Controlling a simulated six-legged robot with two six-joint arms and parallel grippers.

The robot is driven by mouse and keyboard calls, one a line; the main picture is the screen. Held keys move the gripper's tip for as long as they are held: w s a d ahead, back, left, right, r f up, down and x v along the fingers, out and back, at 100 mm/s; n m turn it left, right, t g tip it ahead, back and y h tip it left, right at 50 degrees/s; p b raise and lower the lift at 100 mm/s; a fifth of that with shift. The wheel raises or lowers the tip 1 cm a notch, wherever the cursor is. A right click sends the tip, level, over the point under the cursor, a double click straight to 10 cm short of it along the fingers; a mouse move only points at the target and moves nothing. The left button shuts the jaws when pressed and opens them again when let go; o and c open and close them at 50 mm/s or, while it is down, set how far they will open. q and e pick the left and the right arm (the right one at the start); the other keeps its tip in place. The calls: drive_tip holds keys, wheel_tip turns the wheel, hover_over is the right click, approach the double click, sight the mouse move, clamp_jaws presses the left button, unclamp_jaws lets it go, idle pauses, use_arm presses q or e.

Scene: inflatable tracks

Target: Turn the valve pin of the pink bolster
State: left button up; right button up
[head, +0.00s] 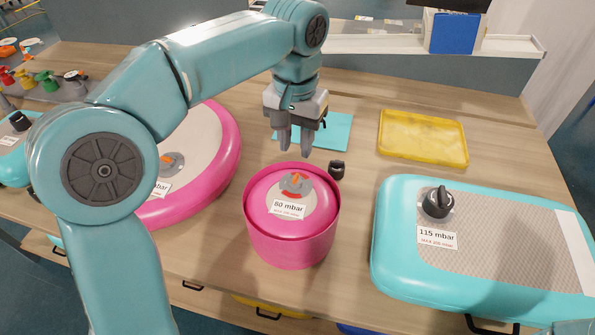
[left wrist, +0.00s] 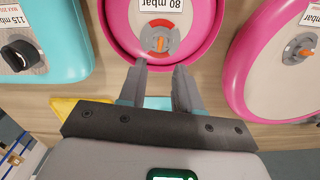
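The pink bolster (head: 290,245) stands upright on the table, labelled 80 mbar. On its top is a grey valve (head: 302,188) with an orange pin (head: 296,182) in the middle. In the left wrist view the pin (left wrist: 160,43) shows at the top centre, just beyond my fingertips. My left gripper (head: 295,150) points down over the bolster's far side, above and behind the valve. Its two fingers are apart with nothing between them, as the left wrist view (left wrist: 160,66) also shows. My right gripper is not in view.
A small black cap (head: 337,170) stands beside the bolster. A teal cushion (head: 500,240) with a black valve cap lies right, a pink-rimmed round cushion (head: 205,150) left. A yellow tray (head: 423,138) and a flat teal sheet (head: 335,133) lie behind. Table between the tray and bolster is mostly free.

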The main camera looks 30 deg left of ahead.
sight(295, 176)
use_arm(q)
wheel_tip(295, 176, down, 8)
drive_tip(key=shift+s+r+b, duration=0.1)
drive_tip(key=shift+b, duration=0.25)
clamp_jaws()
